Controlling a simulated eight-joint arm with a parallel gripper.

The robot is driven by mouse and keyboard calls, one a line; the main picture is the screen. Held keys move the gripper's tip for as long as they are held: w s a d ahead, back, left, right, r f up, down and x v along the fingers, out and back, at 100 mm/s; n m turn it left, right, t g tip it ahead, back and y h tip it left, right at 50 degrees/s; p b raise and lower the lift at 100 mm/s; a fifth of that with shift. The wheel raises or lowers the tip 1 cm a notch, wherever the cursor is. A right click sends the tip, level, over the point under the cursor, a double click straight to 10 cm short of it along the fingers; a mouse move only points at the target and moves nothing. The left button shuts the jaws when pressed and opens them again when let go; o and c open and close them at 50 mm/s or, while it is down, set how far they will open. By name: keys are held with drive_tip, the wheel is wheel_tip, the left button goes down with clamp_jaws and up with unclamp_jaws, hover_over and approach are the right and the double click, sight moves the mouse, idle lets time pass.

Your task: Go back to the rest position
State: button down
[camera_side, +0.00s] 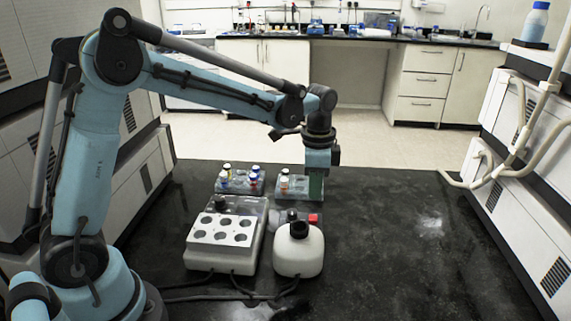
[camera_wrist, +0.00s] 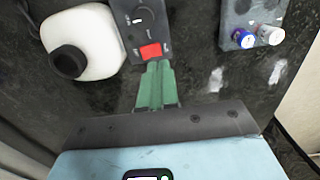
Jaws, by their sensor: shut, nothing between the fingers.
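My gripper (camera_side: 317,188) is at the end of my arm, pointing down over the dark bench, in front of the right part of the right vial rack. In the wrist view its green fingers (camera_wrist: 157,68) are together and empty. The fingertips show close to the red switch (camera_wrist: 151,51) of a dark control box; I cannot tell the height between them. In the side view the red switch (camera_side: 313,218) is partly behind the white bottle.
A white bottle (camera_side: 298,252) stands beside a heater block (camera_side: 222,232) with several holes. Two racks with vials, a left one (camera_side: 239,186) and a right one (camera_side: 293,187), stand behind. The right side of the bench (camera_side: 420,240) is clear. Cables lie in front.

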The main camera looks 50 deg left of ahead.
drive_tip(key=s+r+n+t, duration=0.2)
drive_tip(key=s+n+t, duration=0.1)
drive_tip(key=s, duration=0.4)
drive_tip(key=s+a+r+n+t, duration=0.1)
drive_tip(key=s+r+n+t, duration=0.1)
drive_tip(key=s+n+t, duration=0.2)
drive_tip(key=shift+s+a+r+n, duration=0.15)
drive_tip(key=shift+s+r+n, duration=0.25)
drive_tip(key=shift+s+n, duration=1.05)
drive_tip(key=shift+s+m, duration=0.45)
